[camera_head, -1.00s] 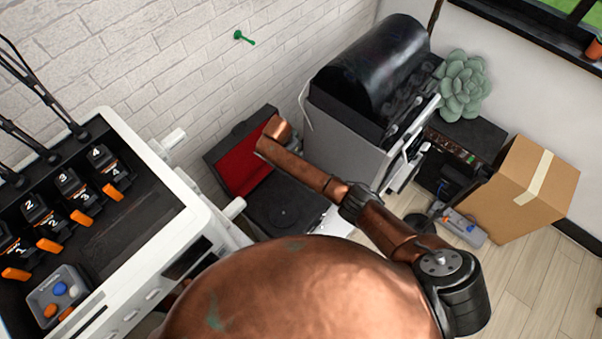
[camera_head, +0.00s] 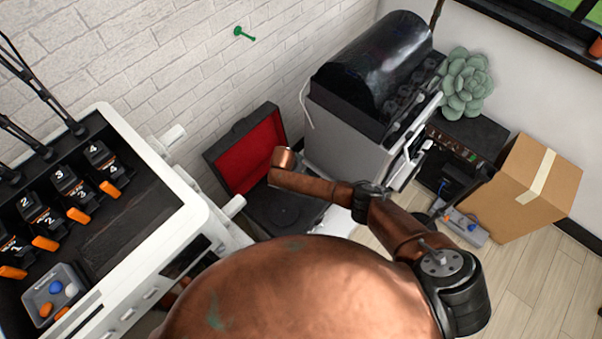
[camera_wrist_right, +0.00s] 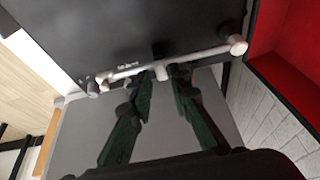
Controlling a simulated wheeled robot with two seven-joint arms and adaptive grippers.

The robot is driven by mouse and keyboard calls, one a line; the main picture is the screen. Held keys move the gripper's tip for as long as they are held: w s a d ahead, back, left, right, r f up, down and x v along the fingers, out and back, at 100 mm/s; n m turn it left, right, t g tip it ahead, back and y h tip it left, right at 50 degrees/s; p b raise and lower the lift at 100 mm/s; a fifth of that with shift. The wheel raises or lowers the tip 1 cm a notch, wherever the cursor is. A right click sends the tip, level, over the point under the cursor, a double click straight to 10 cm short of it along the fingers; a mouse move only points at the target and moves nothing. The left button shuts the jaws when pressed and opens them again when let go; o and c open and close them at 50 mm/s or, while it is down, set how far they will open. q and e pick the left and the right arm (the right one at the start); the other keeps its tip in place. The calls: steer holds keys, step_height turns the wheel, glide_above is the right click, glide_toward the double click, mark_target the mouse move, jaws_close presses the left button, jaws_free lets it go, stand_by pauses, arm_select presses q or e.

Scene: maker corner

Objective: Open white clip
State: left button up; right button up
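A white bar with rounded ends (camera_wrist_right: 170,62) runs along the edge of a dark panel in the right wrist view. A short white stem, seemingly the clip, sticks out from its middle. My right gripper (camera_wrist_right: 163,76) has two dark green fingers, one on each side of this stem, with a gap between them. I cannot tell whether they touch it. In the head view, white parts (camera_head: 408,160) show on the front of the grey and black machine (camera_head: 352,130). My right arm crosses below it, and its gripper is hidden there. My left gripper is not in view.
A black case with a red-lined lid (camera_head: 250,150) stands open against the brick wall, left of the machine. A white unit with numbered black modules (camera_head: 140,205) is at the left. A cardboard box (camera_head: 528,190) and a succulent (camera_head: 466,82) are at the right.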

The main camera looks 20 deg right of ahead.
steer(key=shift+w+f, duration=0.1)
steer(key=shift+f, duration=0.1)
steer(key=shift+c, duration=0.5)
steer(key=c, duration=0.3)
jaws_close()
steer(key=shift+d+f, duration=0.1)
steer(key=shift+d, duration=0.05)
stand_by(0.4)
steer(key=shift+o, duration=2)
jaws_free()
steer(key=v, duration=1.2)
